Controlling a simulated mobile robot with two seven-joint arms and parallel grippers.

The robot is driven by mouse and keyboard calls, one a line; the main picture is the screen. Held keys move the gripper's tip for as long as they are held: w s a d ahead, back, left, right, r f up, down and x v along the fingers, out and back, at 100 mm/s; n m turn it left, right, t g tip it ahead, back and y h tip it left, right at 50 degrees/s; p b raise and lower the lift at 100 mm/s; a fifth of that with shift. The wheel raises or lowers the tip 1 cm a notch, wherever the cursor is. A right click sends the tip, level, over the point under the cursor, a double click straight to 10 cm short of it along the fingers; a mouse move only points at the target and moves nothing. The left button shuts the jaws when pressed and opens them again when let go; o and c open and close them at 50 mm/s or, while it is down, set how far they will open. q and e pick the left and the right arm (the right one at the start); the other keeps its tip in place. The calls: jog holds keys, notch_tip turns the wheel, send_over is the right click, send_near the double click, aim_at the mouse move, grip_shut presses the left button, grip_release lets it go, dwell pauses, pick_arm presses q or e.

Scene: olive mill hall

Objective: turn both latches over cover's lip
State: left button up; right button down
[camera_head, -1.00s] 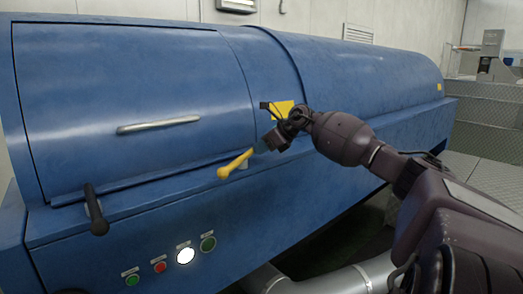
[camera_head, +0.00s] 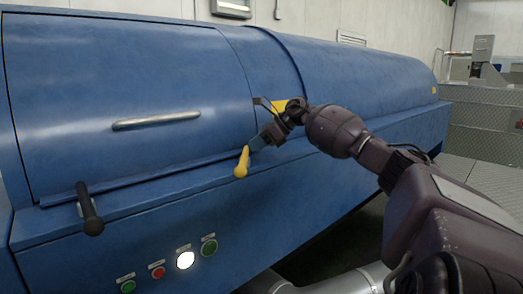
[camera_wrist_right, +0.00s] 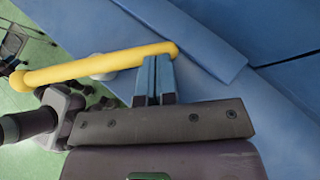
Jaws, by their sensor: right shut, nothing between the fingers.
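The blue cover (camera_head: 120,75) is down, with a raised lip (camera_head: 150,174) along its lower edge. The black latch (camera_head: 90,210) at the left stands nearly upright, its upper end at the lip. The yellow latch (camera_head: 241,165) stands steeply, leaning slightly; in the right wrist view it is a long yellow bar (camera_wrist_right: 90,67) with one end near the lip. My right gripper (camera_head: 262,139) is shut and empty, its blue fingertips (camera_wrist_right: 158,62) right at that end of the bar. Whether they touch it I cannot tell. My left gripper is not in view.
A metal handle (camera_head: 156,120) sticks out from the cover. Several buttons (camera_head: 185,260) sit on the front panel below the latches. A yellow label (camera_head: 279,105) is partly hidden behind my right gripper. A pale pipe (camera_head: 345,281) runs low in front.

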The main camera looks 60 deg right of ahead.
jog(key=shift+w+a+f+n+g+y+b, duration=0.15)
jog(key=shift+w+n+g+y+b, duration=0.1)
jog(key=shift+n+g+y+b, duration=0.25)
jog(key=shift+w+d+f+n+g+y+b, duration=0.1)
jog(key=shift+w+n+g+y+b, duration=0.15)
jog(key=shift+n, duration=0.35)
jog(key=shift+w+a+b, duration=0.2)
jog(key=shift+b, duration=0.15)
jog(key=shift+w+a+b, duration=0.2)
jog(key=shift+w+b, duration=0.2)
jog(key=shift+w+a+r, duration=0.1)
jog(key=shift+w+r, duration=0.1)
